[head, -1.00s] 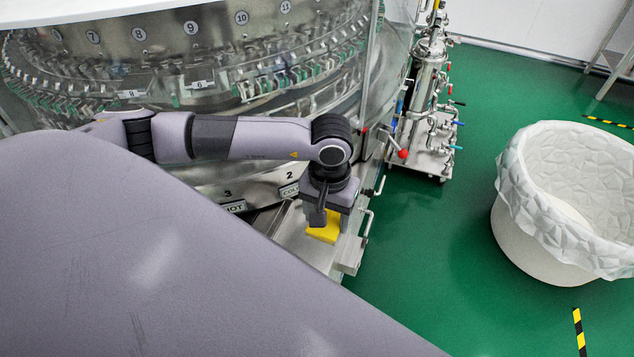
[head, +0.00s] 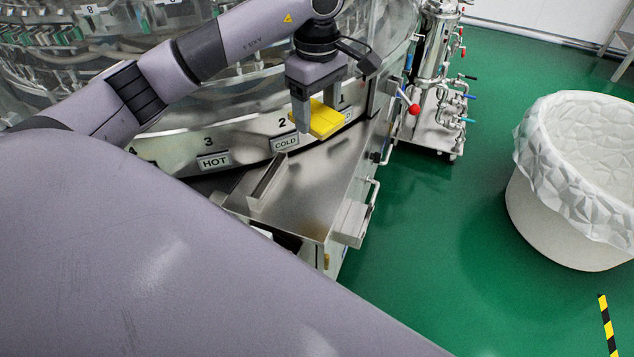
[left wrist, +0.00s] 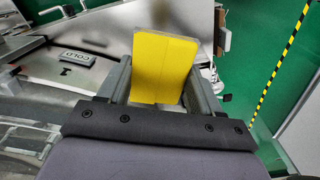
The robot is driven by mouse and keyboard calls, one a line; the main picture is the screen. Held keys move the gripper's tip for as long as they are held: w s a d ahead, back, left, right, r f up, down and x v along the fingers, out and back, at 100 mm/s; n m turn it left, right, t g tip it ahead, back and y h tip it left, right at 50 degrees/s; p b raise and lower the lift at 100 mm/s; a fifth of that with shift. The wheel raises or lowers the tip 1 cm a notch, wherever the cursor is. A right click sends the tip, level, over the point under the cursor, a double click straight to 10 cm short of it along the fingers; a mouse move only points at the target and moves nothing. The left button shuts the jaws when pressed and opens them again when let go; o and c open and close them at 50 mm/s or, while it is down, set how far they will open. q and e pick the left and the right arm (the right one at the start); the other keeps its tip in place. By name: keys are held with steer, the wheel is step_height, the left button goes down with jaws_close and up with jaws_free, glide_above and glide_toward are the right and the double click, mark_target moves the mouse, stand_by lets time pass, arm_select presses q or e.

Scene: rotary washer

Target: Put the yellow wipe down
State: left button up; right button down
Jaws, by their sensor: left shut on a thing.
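The yellow wipe (head: 326,120) is a flat yellow block held in my left gripper (head: 316,118), which is shut on it. The gripper holds it in front of the washer's lower panel, above the steel shelf (head: 312,185). In the left wrist view the yellow wipe (left wrist: 165,68) sits between the two fingers of the left gripper (left wrist: 162,85), with the steel surface behind it. My right gripper is not in view.
The rotary washer (head: 215,150) with COLD and HOT labels stands behind the shelf. A steel piping trolley (head: 435,90) is to the right. A white lined tub (head: 575,190) stands on the green floor (head: 450,240), which is clear between shelf and tub.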

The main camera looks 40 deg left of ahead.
arm_select(q)
steer(key=b, duration=0.2)
glide_above(317, 189)
step_height(317, 189, down, 14)
steer(key=shift+f, duration=0.1)
step_height(317, 189, down, 4)
steer(key=shift+f, duration=0.1)
steer(key=shift+f, duration=0.1)
steer(key=o, duration=1.1)
